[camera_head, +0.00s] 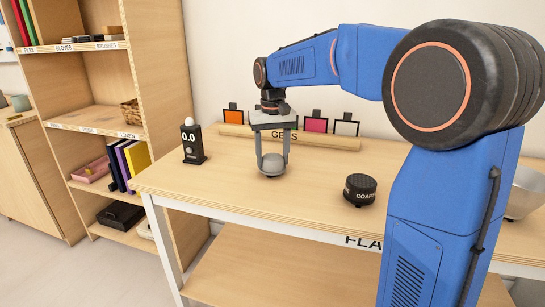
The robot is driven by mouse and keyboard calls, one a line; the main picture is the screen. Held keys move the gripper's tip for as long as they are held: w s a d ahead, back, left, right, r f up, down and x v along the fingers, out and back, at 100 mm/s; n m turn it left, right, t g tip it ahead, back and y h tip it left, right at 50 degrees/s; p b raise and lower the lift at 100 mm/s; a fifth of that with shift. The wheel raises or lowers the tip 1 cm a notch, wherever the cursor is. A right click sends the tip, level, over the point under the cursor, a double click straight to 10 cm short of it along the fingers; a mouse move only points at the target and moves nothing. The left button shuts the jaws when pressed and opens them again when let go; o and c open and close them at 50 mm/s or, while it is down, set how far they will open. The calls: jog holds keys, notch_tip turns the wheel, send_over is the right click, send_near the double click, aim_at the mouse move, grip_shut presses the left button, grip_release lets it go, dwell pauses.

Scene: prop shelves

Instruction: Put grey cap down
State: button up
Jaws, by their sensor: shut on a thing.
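My gripper (272,157) points straight down over the left part of the wooden table (225,188). Its two fingers are shut on the grey cap (272,167), a small rounded grey piece between the fingertips. The cap is at or just above the tabletop; I cannot tell whether it touches. The fingers hide parts of its sides.
A black device reading 0.0 (193,144) stands to the left. A black round knob-like piece (360,190) sits to the right. Behind is a wooden rail labelled GELS (340,139) with framed coloured squares. A pale bowl (527,192) is partly hidden at far right. Shelves stand left.

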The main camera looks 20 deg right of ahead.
aim_at(273, 156)
jog(key=shift+f, duration=0.1)
jog(key=o, duration=1.2)
jog(key=shift+c, duration=0.2)
notch_tip(273, 156, up, 12)
jog(key=shift+s, duration=0.1)
